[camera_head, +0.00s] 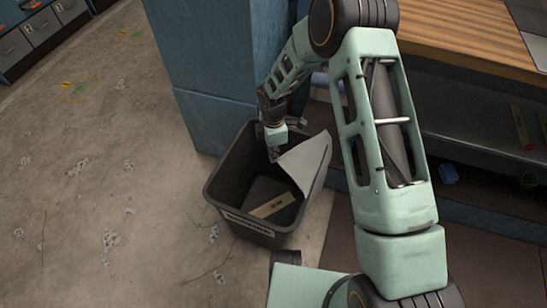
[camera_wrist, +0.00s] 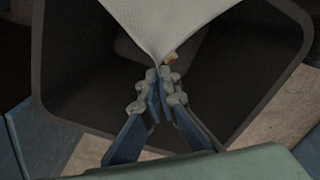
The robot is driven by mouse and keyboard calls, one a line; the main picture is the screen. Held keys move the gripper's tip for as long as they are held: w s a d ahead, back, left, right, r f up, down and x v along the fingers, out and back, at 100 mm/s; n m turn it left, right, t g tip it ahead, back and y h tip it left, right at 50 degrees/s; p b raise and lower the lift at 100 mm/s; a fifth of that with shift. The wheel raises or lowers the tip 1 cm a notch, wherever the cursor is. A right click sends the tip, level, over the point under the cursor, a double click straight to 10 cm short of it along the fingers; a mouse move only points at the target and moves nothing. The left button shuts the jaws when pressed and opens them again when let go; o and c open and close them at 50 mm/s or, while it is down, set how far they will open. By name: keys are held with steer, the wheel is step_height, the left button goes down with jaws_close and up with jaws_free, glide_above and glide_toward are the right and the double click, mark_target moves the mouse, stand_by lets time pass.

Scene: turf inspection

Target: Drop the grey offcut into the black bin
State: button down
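The black bin (camera_head: 222,187) stands on the floor beside a blue pillar, with a label on its front. The grey offcut (camera_head: 308,160) is a flat sheet over the bin's right side in the head view; its left tip is at my gripper (camera_head: 273,153). In the wrist view the offcut (camera_wrist: 165,20) narrows to a corner at the fingertips of my gripper (camera_wrist: 157,78), which are close together on it. The bin's dark inside (camera_wrist: 85,60) lies below the offcut. Part of the bin's far right rim is hidden by the offcut.
A dark piece and a tan labelled strip (camera_head: 272,205) lie inside the bin. A wooden bench (camera_head: 470,35) with a lower shelf stands at the right. The blue pillar (camera_head: 205,60) rises behind the bin. The concrete floor at left is open.

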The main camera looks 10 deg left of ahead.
step_height(320, 180, down, 6)
steer(key=b, duration=0.3)
steer(key=shift+b, duration=0.3)
steer(key=c, duration=2.2)
jaws_free()
steer(key=shift+o, duration=0.6)
steer(key=o, duration=1.3)
steer(key=shift+c, duration=0.2)
steer(key=shift+r, duration=0.15)
step_height(320, 180, up, 5)
steer(key=p, duration=0.3)
steer(key=shift+r+p, duration=0.2)
steer(key=shift+p, duration=0.1)
